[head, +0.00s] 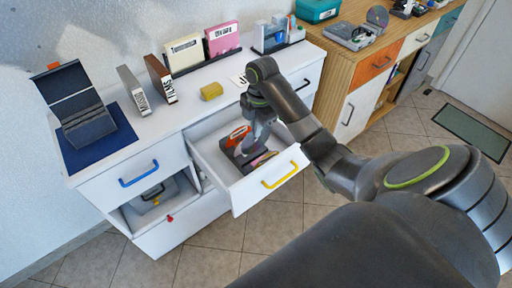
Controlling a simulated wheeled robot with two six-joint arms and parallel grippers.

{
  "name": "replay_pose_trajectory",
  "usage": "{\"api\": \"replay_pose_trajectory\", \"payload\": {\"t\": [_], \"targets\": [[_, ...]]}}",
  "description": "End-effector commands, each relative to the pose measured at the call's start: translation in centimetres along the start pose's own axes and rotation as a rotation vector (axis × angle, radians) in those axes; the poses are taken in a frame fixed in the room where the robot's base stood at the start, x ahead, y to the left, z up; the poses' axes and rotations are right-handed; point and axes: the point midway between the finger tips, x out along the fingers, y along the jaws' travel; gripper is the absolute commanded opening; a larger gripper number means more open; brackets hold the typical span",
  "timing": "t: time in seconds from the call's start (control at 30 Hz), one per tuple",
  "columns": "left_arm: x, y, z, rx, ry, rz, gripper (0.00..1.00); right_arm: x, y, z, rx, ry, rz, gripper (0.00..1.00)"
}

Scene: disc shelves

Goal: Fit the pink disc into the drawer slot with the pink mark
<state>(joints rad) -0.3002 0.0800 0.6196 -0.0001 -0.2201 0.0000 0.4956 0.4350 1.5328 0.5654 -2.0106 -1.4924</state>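A white drawer with a yellow handle (280,176) stands open in the middle of the white cabinet. My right gripper (246,152) points down into this drawer. Its fingertips are small and partly hidden, so I cannot tell whether it is open or shut. A small pink piece (264,158) shows beside the fingers, low in the drawer; it may be the pink disc, but its full shape is hidden. A red-orange item (238,135) lies in the drawer to the left of the gripper. A pink mark on a slot cannot be made out. My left gripper is out of view.
On the cabinet top are a dark open case on a blue mat (122,134), upright books (160,80), a pink box (222,40) and a yellow roll (211,91). A wooden cabinet (345,68) stands at the right. The tiled floor (215,235) in front is clear.

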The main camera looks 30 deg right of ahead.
Motion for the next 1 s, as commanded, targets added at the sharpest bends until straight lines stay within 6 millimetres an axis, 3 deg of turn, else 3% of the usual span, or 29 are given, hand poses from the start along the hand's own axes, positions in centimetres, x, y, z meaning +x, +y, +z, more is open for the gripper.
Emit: {"api": "replay_pose_trajectory", "payload": {"t": [0.03, 0.13, 0.37, 0.53, 0.7, 1.0], "targets": [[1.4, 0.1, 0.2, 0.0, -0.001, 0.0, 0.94, 1.4, 0.0, 0.1, 0.001, 0.0, 0.0, 0.0], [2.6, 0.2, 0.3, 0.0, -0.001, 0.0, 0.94, 2.7, 0.0, 0.2, 0.001, 0.0, 0.0, 0.0], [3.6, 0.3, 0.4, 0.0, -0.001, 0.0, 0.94, 3.9, 0.0, 0.3, 0.002, 0.001, 0.0, 0.0], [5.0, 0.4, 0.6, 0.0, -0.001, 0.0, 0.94, 6.5, -0.1, 0.5, 0.003, 0.002, -0.003, 0.0], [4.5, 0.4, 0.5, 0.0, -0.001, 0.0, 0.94, 8.2, 0.0, 0.7, 0.003, 0.001, -0.002, 0.0], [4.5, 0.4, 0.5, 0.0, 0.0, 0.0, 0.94, 8.4, 0.0, 0.8, 0.002, 0.0, 0.0, 0.0]]}}
